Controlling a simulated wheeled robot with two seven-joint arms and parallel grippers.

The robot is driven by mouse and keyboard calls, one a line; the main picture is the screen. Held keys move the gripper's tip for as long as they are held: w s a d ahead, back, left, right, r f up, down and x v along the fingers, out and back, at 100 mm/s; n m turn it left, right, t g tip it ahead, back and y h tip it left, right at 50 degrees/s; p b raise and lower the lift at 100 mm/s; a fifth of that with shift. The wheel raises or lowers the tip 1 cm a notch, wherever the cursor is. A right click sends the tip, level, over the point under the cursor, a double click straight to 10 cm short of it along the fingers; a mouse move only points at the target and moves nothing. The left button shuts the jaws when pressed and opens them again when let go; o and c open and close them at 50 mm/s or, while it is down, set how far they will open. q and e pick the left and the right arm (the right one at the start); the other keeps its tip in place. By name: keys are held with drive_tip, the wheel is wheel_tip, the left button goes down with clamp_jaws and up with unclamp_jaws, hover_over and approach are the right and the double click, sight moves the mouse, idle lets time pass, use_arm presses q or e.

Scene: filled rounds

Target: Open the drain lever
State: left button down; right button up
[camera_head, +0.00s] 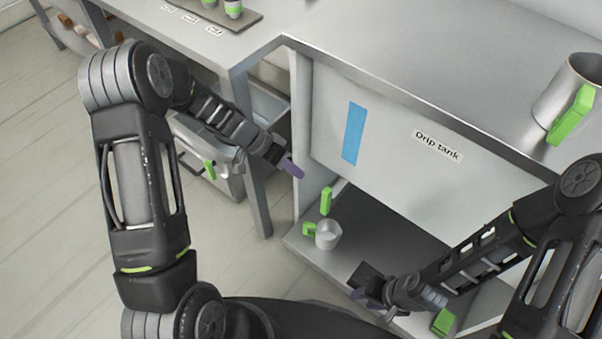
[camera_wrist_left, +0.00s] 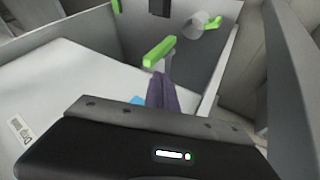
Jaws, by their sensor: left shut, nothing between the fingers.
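The drain lever is the green handle (camera_head: 326,200) below the front panel of the drip tank (camera_head: 390,150). In the left wrist view, the lever (camera_wrist_left: 160,50) lies just beyond the fingertips. My left gripper (camera_head: 292,168) is shut and empty, up and left of the lever in the head view, with a gap between them. Its purple fingers (camera_wrist_left: 162,92) point toward the lever in the wrist view. My right gripper (camera_head: 362,288) is low over the shelf, right of the lever; its finger opening is not clear.
A small metal cup (camera_head: 328,236) with a green handle stands on the lower shelf (camera_head: 365,240) below the lever. A metal jug (camera_head: 575,85) stands on the counter. A green object (camera_head: 443,322) is by my right forearm. A table leg (camera_head: 250,170) stands left of the lever.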

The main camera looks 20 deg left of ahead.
use_arm(q)
approach(326, 201)
drive_tip(key=w+d+f, duration=0.1)
drive_tip(key=w+f, duration=0.2)
drive_tip(key=f, duration=0.1)
drive_tip(key=shift+w+d+r+b, duration=0.15)
drive_tip(key=shift+w+d+b, duration=0.1)
drive_tip(key=shift+b, duration=0.1)
use_arm(e)
drive_tip(key=shift+f, duration=0.35)
use_arm(q)
drive_tip(key=shift+s+d, duration=0.1)
drive_tip(key=shift+d, duration=0.05)
use_arm(e)
drive_tip(key=shift+f, duration=0.1)
